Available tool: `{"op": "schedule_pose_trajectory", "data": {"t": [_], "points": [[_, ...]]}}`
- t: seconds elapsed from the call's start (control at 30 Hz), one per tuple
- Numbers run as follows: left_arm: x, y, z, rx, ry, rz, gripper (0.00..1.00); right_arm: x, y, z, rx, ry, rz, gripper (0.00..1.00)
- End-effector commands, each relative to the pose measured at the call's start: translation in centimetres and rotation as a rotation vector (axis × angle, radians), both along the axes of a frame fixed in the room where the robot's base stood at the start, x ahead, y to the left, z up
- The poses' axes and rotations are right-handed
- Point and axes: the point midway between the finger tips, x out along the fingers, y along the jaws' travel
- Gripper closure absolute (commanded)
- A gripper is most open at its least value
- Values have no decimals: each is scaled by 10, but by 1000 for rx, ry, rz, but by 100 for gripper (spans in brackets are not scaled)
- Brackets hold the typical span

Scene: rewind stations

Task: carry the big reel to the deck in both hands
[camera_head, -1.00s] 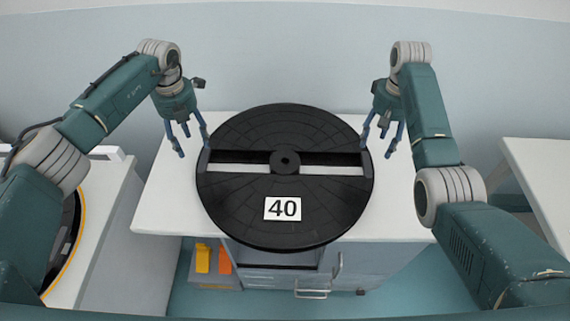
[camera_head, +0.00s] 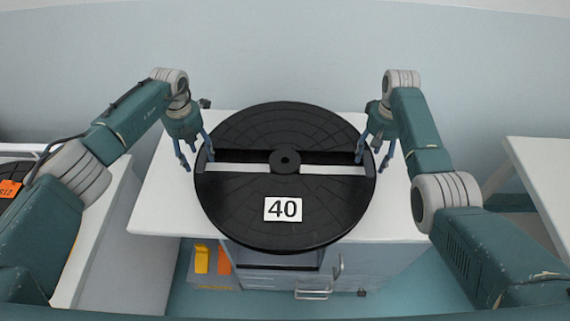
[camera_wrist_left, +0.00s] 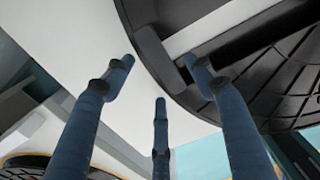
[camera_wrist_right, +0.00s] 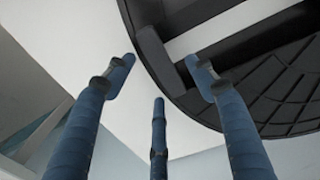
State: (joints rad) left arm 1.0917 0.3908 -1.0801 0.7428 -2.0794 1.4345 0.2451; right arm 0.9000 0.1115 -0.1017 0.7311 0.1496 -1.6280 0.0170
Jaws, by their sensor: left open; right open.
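The big reel (camera_head: 285,220) is a black disc with a centre hub, a slot across its middle and a white "40" label. It lies on a white-topped cabinet (camera_head: 160,205). My left gripper (camera_head: 198,160) is open at the reel's left rim, by the slot's end. In the left wrist view its fingers (camera_wrist_left: 160,80) straddle the rim of the reel (camera_wrist_left: 285,85). My right gripper (camera_head: 372,155) is open at the right rim, by the slot's other end. In the right wrist view its fingers (camera_wrist_right: 160,80) also straddle the rim of the reel (camera_wrist_right: 290,90). Whether either touches it, I cannot tell.
A white table (camera_head: 545,170) stands at the right. Another white-topped unit (camera_head: 100,230) stands at the left, with an orange tag (camera_head: 10,188) near it. Yellow and orange items (camera_head: 212,260) sit low at the cabinet's front. A plain wall is behind.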

Motion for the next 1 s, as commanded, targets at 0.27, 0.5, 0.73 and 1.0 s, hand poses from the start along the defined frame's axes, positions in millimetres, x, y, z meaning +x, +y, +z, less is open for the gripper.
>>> {"op": "schedule_pose_trajectory", "data": {"t": [0.27,0.5,0.73,1.0], "points": [[-1,-1,-32,0,1,1,45,0,0,-31,-1,-1,0,45],[0,0,-37,0,0,-1,45,1,0,-36,-1,-3,0,45],[0,0,-36,0,0,-1,63,0,0,-36,-1,-2,0,63],[0,-1,-36,-1,0,-1,100,1,1,-36,2,-3,-1,100]]}}
